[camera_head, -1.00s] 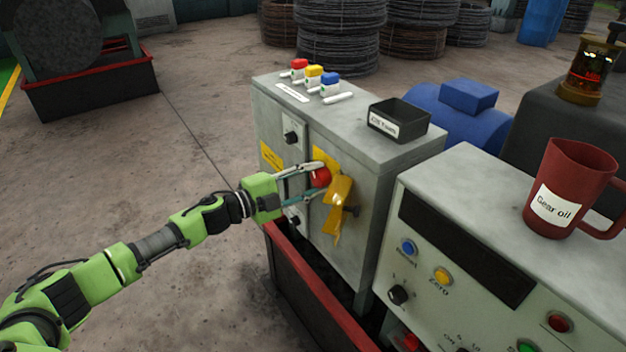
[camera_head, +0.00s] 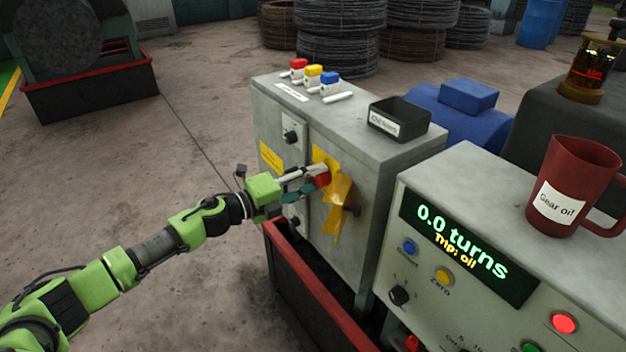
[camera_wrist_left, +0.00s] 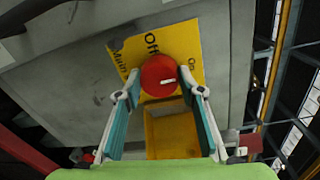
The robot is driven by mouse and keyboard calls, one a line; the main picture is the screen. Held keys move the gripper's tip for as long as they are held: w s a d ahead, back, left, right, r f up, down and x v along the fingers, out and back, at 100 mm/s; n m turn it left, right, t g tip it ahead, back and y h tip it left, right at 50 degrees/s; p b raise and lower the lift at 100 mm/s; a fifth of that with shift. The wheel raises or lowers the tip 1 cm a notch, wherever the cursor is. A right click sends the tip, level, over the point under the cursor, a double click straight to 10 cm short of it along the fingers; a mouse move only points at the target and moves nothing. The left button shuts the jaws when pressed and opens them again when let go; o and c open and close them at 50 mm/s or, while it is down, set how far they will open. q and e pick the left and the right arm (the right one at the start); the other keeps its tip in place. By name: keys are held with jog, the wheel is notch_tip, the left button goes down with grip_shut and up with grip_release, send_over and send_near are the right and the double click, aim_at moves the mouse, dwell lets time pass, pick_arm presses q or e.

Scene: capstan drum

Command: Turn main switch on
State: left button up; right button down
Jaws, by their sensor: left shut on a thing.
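The main switch is a round red knob (camera_head: 324,180) on a yellow plate on the grey cabinet's front. In the left wrist view the red knob (camera_wrist_left: 157,70) carries a short white mark that points right, roughly toward the "On" side of the plate (camera_wrist_left: 196,48); "Off" is printed above the knob. My left gripper (camera_head: 317,178) is shut on the knob, one finger on each side, and its wrist is turned. A yellow hanging flap (camera_head: 338,205) sits just below and right of the knob. My right gripper is not in view.
The control console's display (camera_head: 462,248) reads "0.0 turns" and "Trip: oil", and its red lamp (camera_head: 564,323) glows. A gear oil mug (camera_head: 560,185) stands on the console. A black tray (camera_head: 400,121) and three coloured padlock-like pieces (camera_head: 314,75) sit on the cabinet (camera_head: 360,155).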

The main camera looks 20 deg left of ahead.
pick_arm(q)
jog(key=shift+f, duration=0.1)
jog(key=o, duration=1.1)
jog(key=shift+d, duration=0.1)
jog(key=v, duration=1.2)
